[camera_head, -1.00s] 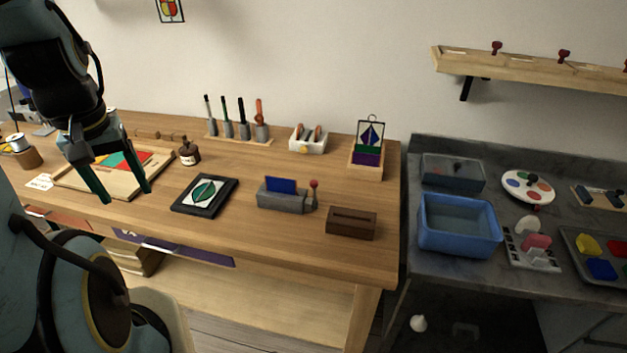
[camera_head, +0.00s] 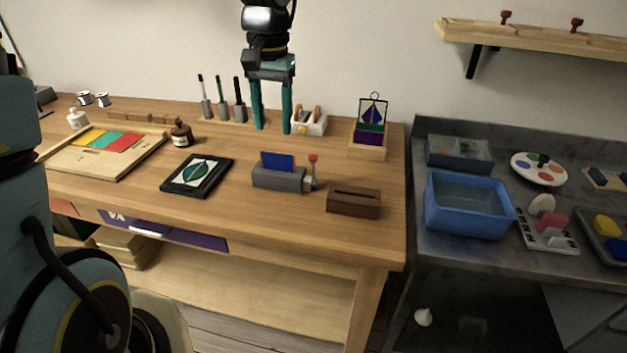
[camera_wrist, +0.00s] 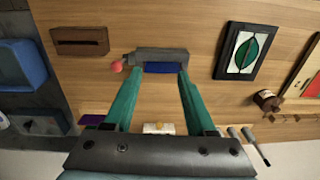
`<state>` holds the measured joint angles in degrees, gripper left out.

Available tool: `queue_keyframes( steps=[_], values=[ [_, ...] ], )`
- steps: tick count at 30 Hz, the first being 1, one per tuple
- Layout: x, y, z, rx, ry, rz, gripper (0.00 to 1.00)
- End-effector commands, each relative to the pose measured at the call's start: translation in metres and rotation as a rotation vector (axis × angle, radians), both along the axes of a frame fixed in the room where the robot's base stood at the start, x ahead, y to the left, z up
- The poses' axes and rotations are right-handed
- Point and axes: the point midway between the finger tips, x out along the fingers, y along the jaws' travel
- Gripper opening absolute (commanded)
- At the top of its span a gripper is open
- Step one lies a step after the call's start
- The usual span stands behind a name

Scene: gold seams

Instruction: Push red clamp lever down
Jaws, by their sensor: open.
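The red clamp lever (camera_head: 313,162) stands upright, with a round red knob, at the right end of the grey clamp (camera_head: 278,180) on the wooden workbench. A blue piece (camera_head: 277,160) sticks up from the clamp. In the wrist view the lever's red knob (camera_wrist: 116,66) is at the clamp's left end, and the blue piece (camera_wrist: 158,68) shows beside the clamp body. My gripper (camera_head: 273,130) is open and empty, pointing down above the back of the bench, behind and above the clamp in the head view. It touches neither the clamp nor the lever.
A dark brown slotted block (camera_head: 353,202) sits right of the clamp. A framed leaf panel (camera_head: 198,176) lies to its left. A white holder (camera_head: 310,123), upright tools (camera_head: 221,105) and a stand with a stained-glass piece (camera_head: 369,140) line the back. Bare wood surrounds the clamp.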

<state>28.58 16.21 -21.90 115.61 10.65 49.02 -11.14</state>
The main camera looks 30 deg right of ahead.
Motion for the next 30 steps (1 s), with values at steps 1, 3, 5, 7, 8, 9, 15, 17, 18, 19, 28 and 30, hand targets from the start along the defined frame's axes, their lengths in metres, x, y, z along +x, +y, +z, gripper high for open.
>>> queue_keyframes(
  steps=[1, 3, 5, 7, 8, 9, 15, 17, 18, 19, 28, 30],
  values=[
    [-0.013, -0.029, -0.008, 0.001, 0.004, -0.06, 0.56],
    [-0.026, -0.054, -0.006, 0.008, 0.009, -0.112, 0.56],
    [-0.034, -0.067, -0.004, 0.011, 0.01, -0.139, 0.56],
    [-0.038, -0.073, -0.004, 0.014, 0.01, -0.152, 0.56],
    [-0.038, -0.073, -0.005, 0.015, 0.011, -0.153, 0.56],
    [-0.038, -0.073, -0.008, 0.015, 0.012, -0.152, 0.56],
    [-0.037, -0.071, -0.04, 0.017, 0.015, -0.15, 0.56],
    [-0.037, -0.071, -0.052, 0.016, 0.014, -0.151, 0.56],
    [-0.037, -0.07, -0.059, 0.017, 0.015, -0.151, 0.56],
    [-0.036, -0.071, -0.065, 0.016, 0.013, -0.15, 0.56],
    [-0.035, -0.07, -0.103, 0.015, 0.011, -0.149, 0.56],
    [-0.035, -0.07, -0.106, 0.014, 0.01, -0.149, 0.56]
  ],
)
